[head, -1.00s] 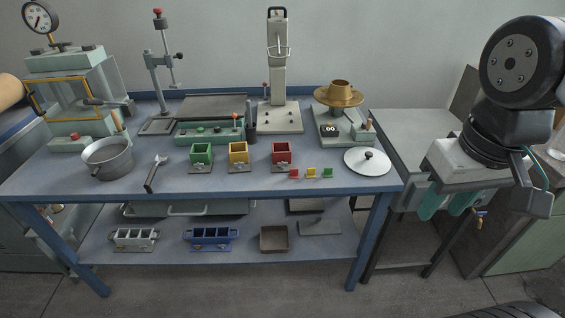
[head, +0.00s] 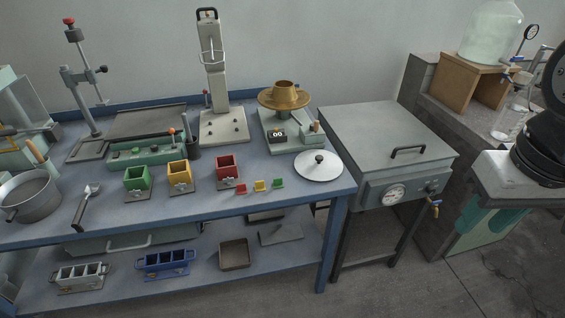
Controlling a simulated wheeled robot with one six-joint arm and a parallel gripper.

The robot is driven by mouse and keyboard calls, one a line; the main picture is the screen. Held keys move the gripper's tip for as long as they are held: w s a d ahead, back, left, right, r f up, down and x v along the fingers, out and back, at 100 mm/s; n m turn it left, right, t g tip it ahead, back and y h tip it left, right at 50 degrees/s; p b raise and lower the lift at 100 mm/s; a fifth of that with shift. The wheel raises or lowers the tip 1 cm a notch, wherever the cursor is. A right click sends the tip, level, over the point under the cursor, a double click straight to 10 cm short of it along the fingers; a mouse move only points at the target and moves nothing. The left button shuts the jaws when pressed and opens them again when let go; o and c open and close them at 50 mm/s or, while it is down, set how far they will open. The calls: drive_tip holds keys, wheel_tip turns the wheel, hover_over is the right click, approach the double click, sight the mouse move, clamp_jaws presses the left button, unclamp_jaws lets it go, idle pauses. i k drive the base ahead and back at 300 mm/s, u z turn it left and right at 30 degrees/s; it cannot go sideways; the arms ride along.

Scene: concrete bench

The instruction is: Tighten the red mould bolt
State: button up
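The red mould (head: 227,168), a small open cube, stands on the blue bench in the head view. A small grey bolt fitting (head: 229,184) shows low on its front face; how tight it is cannot be seen.
Green (head: 138,178) and yellow (head: 179,172) moulds stand left of the red one. Small coloured blocks (head: 260,185) and a round white lid (head: 318,166) lie to its right. A metal oven (head: 385,135) stands right of the bench. A glass jar (head: 490,35) is at far right.

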sight(226, 181)
drive_tip(key=z, duration=0.8)
drive_tip(key=k, duration=0.9)
drive_tip(key=u, duration=1.8)
drive_tip(key=i, duration=0.5)
